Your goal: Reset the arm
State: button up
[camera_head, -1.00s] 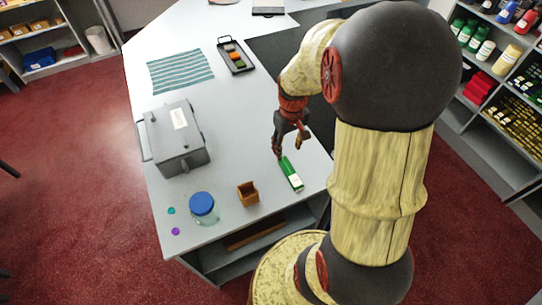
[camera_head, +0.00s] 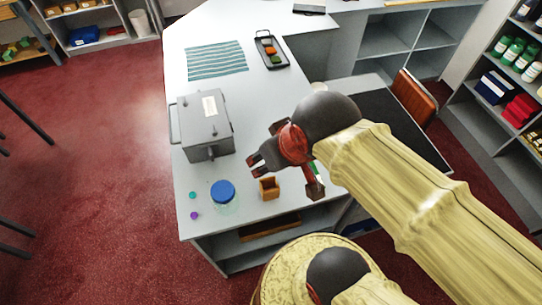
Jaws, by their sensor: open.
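My gripper (camera_head: 256,166) is open and empty. It hangs above the counter (camera_head: 241,110), with its dark fingers pointing left, between the grey metal box and the small wooden box. My pale, wood-textured arm reaches in from the lower right and covers part of the counter. A green and white box (camera_head: 313,168) lies on the counter, mostly hidden behind my gripper.
The grey metal box (camera_head: 203,120) with a handle stands left of my gripper. A blue-lidded jar (camera_head: 223,192) and the small wooden box (camera_head: 269,188) stand near the front. A striped cloth (camera_head: 216,60) and a black tray (camera_head: 268,42) lie farther back. Shelves (camera_head: 500,100) stand at right.

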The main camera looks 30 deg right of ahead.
jog(key=shift+f, duration=0.1)
notch_tip(320, 180, down, 12)
jog(key=b, duration=1.2)
jog(key=shift+f+b, duration=0.25)
jog(key=shift+b, duration=0.15)
